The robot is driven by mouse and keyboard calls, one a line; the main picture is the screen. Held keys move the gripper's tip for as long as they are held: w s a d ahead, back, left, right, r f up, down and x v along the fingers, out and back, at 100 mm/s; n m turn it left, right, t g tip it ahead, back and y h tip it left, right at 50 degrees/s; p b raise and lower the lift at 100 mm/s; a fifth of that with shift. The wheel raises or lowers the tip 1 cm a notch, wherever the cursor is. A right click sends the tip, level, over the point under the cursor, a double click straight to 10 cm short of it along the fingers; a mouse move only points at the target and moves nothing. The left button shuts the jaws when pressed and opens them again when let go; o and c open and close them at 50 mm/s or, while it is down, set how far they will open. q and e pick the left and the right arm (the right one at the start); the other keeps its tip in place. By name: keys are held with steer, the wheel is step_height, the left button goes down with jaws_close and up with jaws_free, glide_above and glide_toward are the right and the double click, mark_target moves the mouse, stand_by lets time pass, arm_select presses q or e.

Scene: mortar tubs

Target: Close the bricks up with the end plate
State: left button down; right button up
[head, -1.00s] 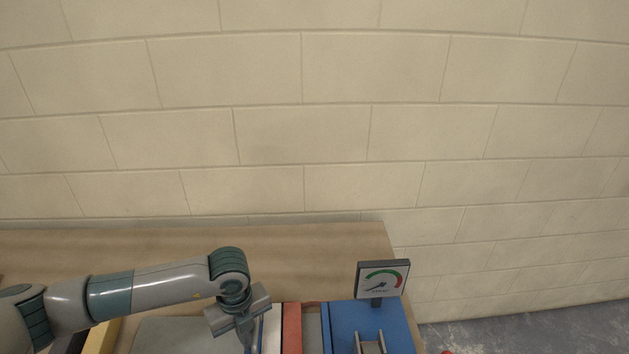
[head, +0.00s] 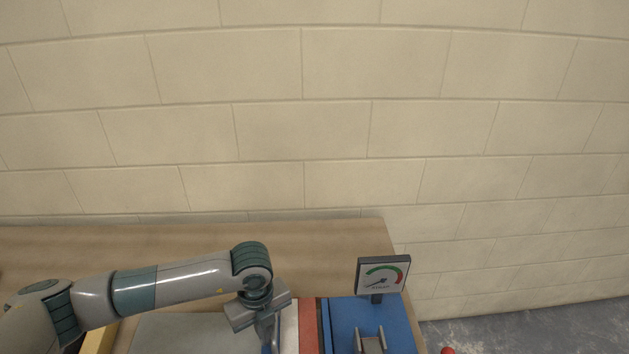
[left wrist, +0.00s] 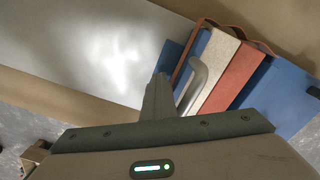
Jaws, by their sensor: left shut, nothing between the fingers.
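The blue end plate (left wrist: 203,41), with a curved grey handle (left wrist: 194,78), stands against a whitish brick (left wrist: 217,58) in the left wrist view. A red brick (left wrist: 239,76) follows on the other side. My right gripper is out of view.
A dial gauge (head: 383,275) rises from the blue body, its needle low on the left. A grey board (head: 180,335) lies left of the bricks on the wooden table (head: 150,245). The table's back is clear; a block wall stands behind.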

arm_select(q)
steer(key=shift+d, duration=0.55)
steer(key=shift+r, duration=0.1)
steer(key=shift+a+r+p, duration=0.15)
steer(key=shift+r+p, duration=0.4)
steer(key=shift+r, duration=0.25)
step_height(320, 180, up, 8)
steer(key=a+p, duration=0.2)
steer(key=p, duration=0.2)
steer(key=shift+a, duration=0.15)
steer(key=shift+s, duration=0.1)
